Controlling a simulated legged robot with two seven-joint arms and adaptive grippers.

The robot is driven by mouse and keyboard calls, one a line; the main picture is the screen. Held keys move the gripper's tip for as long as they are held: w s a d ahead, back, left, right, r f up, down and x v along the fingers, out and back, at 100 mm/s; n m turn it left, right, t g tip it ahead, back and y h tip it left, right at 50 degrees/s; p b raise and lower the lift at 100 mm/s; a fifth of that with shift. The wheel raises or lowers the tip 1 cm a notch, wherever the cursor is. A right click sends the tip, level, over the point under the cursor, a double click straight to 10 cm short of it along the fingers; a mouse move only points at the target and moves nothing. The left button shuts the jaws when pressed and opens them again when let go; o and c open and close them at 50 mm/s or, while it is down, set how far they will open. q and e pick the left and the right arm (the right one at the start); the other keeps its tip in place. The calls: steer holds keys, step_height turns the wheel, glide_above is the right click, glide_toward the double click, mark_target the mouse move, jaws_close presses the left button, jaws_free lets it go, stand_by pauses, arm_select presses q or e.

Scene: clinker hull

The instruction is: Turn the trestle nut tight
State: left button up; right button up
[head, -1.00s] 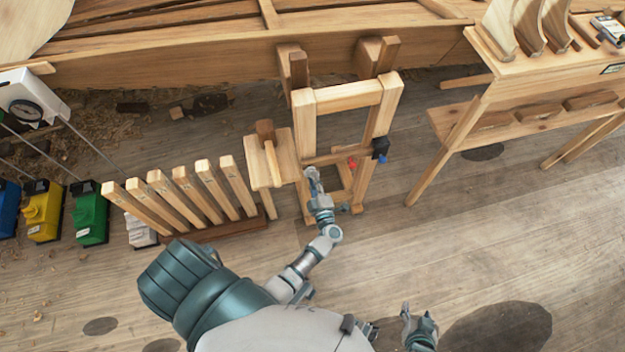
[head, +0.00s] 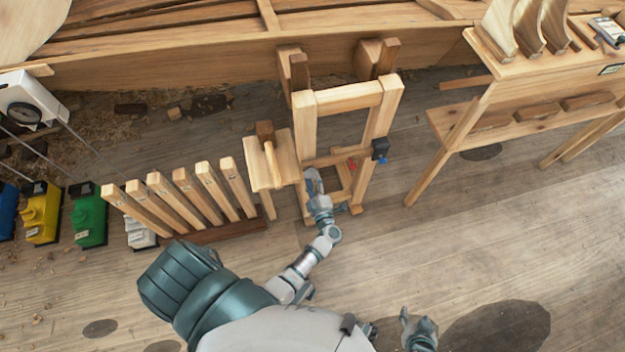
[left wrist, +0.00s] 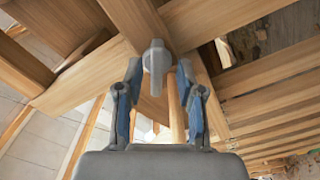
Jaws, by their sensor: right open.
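The wooden trestle (head: 348,97) stands upright in the middle of the head view, against the hull. My left gripper (head: 312,172) is at its lower left leg. In the left wrist view, a grey nut (left wrist: 157,57) sits on the trestle timber (left wrist: 90,78). The nut is too small or hidden in the head view. My right gripper (head: 419,328) is open and empty, low over the floor and away from the trestle.
A small wooden stand (head: 262,176) is just left of the trestle. A rack of upright wooden slats (head: 190,200) stands further left. A workbench (head: 550,70) is at right. Floor at lower right is clear.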

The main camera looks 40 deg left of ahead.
arm_select(q)
steer(key=v, duration=0.7)
steer(key=shift+d, duration=0.15)
steer(key=shift+s+f, duration=0.1)
steer(key=shift+s, duration=0.05)
